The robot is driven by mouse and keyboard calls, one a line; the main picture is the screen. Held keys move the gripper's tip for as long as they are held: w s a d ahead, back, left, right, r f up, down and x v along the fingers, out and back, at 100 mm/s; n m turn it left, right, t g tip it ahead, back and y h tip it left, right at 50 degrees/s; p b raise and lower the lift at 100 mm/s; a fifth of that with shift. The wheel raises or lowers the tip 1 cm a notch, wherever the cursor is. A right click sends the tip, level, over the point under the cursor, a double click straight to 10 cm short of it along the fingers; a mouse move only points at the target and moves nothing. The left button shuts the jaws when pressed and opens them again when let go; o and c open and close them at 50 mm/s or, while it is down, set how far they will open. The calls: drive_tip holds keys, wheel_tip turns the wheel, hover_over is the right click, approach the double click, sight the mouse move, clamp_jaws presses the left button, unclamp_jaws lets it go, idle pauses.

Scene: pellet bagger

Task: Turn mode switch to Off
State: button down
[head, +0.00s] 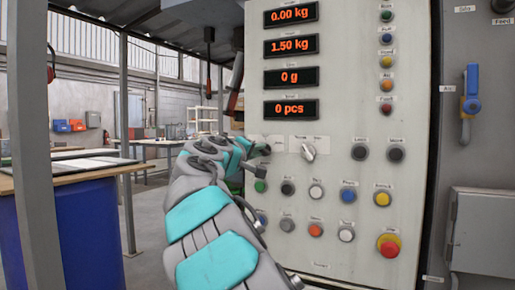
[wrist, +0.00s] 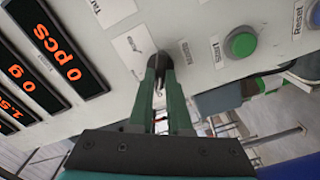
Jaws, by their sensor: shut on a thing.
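A second rotary knob (head: 309,151) sits to the right of my gripper. The green Start button (wrist: 241,43) is close below the held switch on the panel. Several more buttons and a red emergency stop (head: 389,246) lie lower down. Red displays (head: 291,107) are above.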

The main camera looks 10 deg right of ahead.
drive_tip(key=shift+r, duration=0.1)
idle(0.3)
drive_tip(key=c, duration=0.9)
unclamp_jaws()
drive_tip(key=shift+o, duration=0.2)
drive_tip(key=shift+a, duration=0.1)
drive_tip(key=b+v, duration=0.1)
drive_tip(key=v, duration=0.6)
drive_tip(key=shift+s+a, duration=0.2)
drive_tip(key=shift+s, duration=0.05)
